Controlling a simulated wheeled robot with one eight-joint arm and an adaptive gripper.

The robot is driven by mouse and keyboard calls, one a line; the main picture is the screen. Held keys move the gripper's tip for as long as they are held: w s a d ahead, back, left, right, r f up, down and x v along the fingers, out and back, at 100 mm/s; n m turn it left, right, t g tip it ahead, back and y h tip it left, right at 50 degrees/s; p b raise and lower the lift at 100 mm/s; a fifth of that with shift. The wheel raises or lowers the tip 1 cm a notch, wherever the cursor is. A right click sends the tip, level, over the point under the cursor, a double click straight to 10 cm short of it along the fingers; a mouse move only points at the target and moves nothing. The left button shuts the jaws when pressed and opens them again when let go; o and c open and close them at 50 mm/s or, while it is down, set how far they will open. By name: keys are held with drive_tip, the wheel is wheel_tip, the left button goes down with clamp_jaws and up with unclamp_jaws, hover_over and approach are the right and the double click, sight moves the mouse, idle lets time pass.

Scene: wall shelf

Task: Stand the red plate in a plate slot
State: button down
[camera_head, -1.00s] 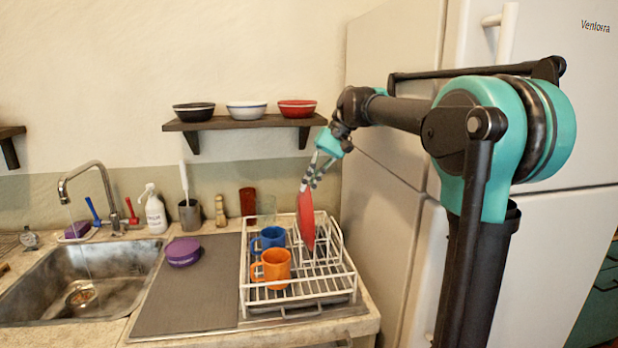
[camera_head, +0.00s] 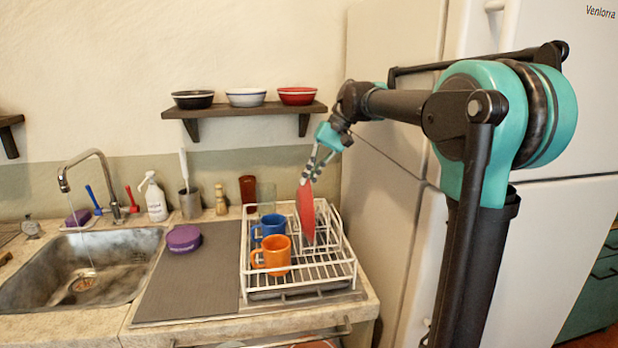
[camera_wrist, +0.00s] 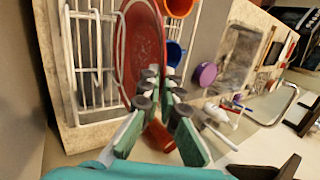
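The red plate (camera_head: 306,212) is held on edge, nearly upright, over the right part of the white dish rack (camera_head: 344,262). My gripper (camera_head: 308,179) is above it, shut on its upper rim. In the wrist view the red plate (camera_wrist: 143,45) runs between the fingertips of my gripper (camera_wrist: 160,88), beside the wires of the dish rack (camera_wrist: 95,14). The plate's lower edge is down among the rack wires. I cannot tell whether it rests in a slot.
A blue mug (camera_head: 269,227) and an orange mug (camera_head: 271,254) stand in the rack, left of the plate. The fridge (camera_head: 390,190) is close on the right. A shelf (camera_head: 245,111) with three bowls is above. A purple container (camera_head: 184,238) sits on the grey mat (camera_head: 190,285).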

drive_tip(key=shift+f, duration=0.55)
drive_tip(key=c, duration=2.2)
unclamp_jaws()
drive_tip(key=o, duration=0.6)
drive_tip(key=shift+c, duration=0.2)
wheel_tip(320, 180, up, 10)
